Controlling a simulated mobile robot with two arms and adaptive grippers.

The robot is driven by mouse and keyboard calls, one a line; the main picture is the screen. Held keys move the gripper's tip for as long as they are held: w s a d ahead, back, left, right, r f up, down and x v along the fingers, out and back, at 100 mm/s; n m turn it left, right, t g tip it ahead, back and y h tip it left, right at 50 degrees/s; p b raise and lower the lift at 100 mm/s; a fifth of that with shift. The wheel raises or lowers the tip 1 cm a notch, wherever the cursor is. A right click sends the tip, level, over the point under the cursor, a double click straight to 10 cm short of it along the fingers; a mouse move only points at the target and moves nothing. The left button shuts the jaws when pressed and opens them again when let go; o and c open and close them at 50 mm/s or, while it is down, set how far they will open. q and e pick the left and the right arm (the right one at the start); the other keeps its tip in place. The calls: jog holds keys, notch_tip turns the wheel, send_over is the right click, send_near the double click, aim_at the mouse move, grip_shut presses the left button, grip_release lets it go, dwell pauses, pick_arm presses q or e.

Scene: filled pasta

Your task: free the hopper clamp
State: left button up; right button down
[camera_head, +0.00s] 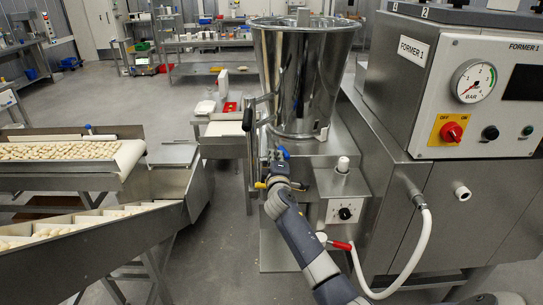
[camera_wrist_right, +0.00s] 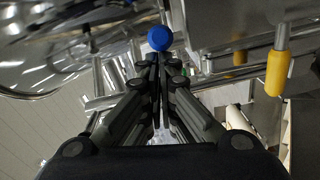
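A blue knob (camera_head: 284,152), apparently the end of the hopper clamp's lever, sits low at the front of the steel hopper (camera_head: 305,80). In the right wrist view the blue knob (camera_wrist_right: 160,38) is straight beyond my fingertips. My right gripper (camera_head: 279,168) is right at the knob; its fingers (camera_wrist_right: 158,62) are closed to a thin gap. The knob is not between them. Whether they hold a thin stem just below it cannot be told. The clamp's body is mostly hidden by my gripper. My left gripper is not in view.
A yellow handle (camera_wrist_right: 278,72) stands right of my fingers in the wrist view. A vertical handle bar (camera_head: 249,140) is left of the hopper. The control cabinet (camera_head: 470,90) stands right, with a white hose (camera_head: 424,240) below. Conveyors (camera_head: 70,160) with pasta are left; floor between is clear.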

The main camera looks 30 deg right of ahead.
aim_at(285, 155)
jog(key=d+y+p, duration=0.1)
jog(key=s+d+n+t+y+p, duration=0.1)
jog(key=d, duration=0.1)
jog(key=shift+s+d+n, duration=0.1)
jog(key=shift+d+n, duration=0.05)
jog(key=shift+n, duration=0.15)
jog(key=shift+s+d+f, duration=0.1)
jog(key=shift+s+d, duration=0.15)
jog(key=shift+d, duration=0.85)
jog(key=shift+d+r, duration=0.2)
jog(key=shift+d, duration=0.1)
